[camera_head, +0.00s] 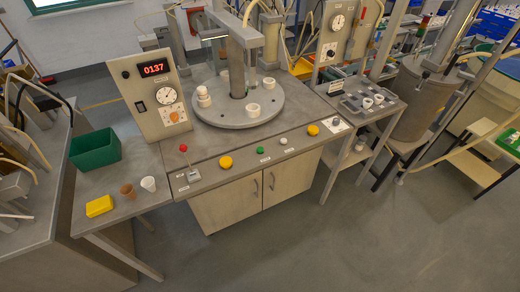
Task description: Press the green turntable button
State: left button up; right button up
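The small green button (260,150) sits on the front strip of the grey workbench, between a large yellow dome button (226,162) on its left and a small white button (283,141) on its right. A small label lies just in front of it. Nothing covers the green button. The round grey turntable (220,116) is behind the buttons, around a central column, with several white ring-shaped pieces on it. Neither of my grippers shows in the head view.
A red-knobbed lever (183,149) stands left of the buttons; another yellow button (312,130) is at right. A panel (150,115) with a display reading 0137 stands behind. A green bin (95,150), yellow block (99,206) and two small cups are at left. The floor in front is clear.

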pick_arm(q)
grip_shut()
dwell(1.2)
